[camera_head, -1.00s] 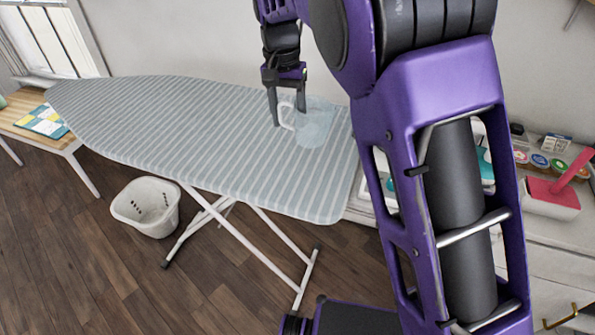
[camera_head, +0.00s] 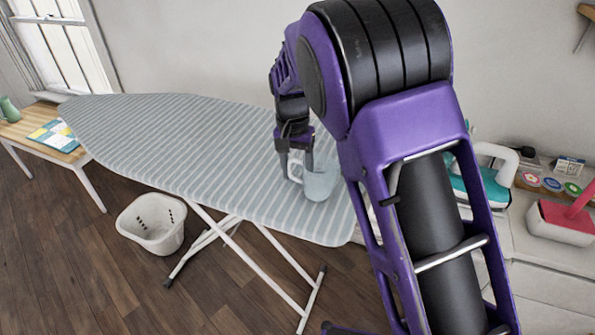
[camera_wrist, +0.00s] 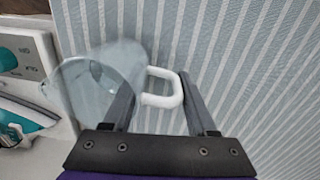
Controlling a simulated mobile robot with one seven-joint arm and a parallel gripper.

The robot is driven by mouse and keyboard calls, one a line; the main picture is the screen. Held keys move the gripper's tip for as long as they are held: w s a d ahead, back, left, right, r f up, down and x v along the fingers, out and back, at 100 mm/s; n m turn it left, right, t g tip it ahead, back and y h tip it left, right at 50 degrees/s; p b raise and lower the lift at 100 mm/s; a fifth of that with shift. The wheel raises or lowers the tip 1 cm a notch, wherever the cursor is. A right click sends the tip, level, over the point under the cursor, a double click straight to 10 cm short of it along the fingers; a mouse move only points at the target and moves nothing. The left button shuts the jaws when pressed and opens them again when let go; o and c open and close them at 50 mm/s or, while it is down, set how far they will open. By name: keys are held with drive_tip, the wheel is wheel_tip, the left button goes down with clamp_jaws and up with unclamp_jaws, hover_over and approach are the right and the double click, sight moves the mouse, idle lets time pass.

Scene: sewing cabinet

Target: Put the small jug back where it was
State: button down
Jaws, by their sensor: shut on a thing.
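The small jug (camera_head: 321,183) is pale blue and see-through with a white handle. It is over the right end of the striped ironing board (camera_head: 190,135); I cannot tell whether it touches the cloth. My gripper (camera_head: 294,170) points down and is shut on the jug at its handle. In the wrist view the jug (camera_wrist: 88,88) is left of the fingers, and the white handle lies between the fingertips of my gripper (camera_wrist: 158,88).
A teal and white iron (camera_head: 490,185) and a red-and-white box (camera_head: 560,220) sit on the cabinet at right. A wooden table (camera_head: 25,130) with a green pitcher (camera_head: 9,110) stands at left. A white basket (camera_head: 152,224) is on the floor. The board's middle is clear.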

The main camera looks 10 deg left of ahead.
drive_tip(key=shift+f, duration=0.15)
drive_tip(key=shift+c, duration=1)
unclamp_jaws()
drive_tip(key=r, duration=0.4)
drive_tip(key=r+p, duration=0.1)
drive_tip(key=r, duration=0.7)
drive_tip(key=shift+a+r+p, duration=0.15)
drive_tip(key=shift+a+p, duration=0.15)
drive_tip(key=shift+a, duration=0.1)
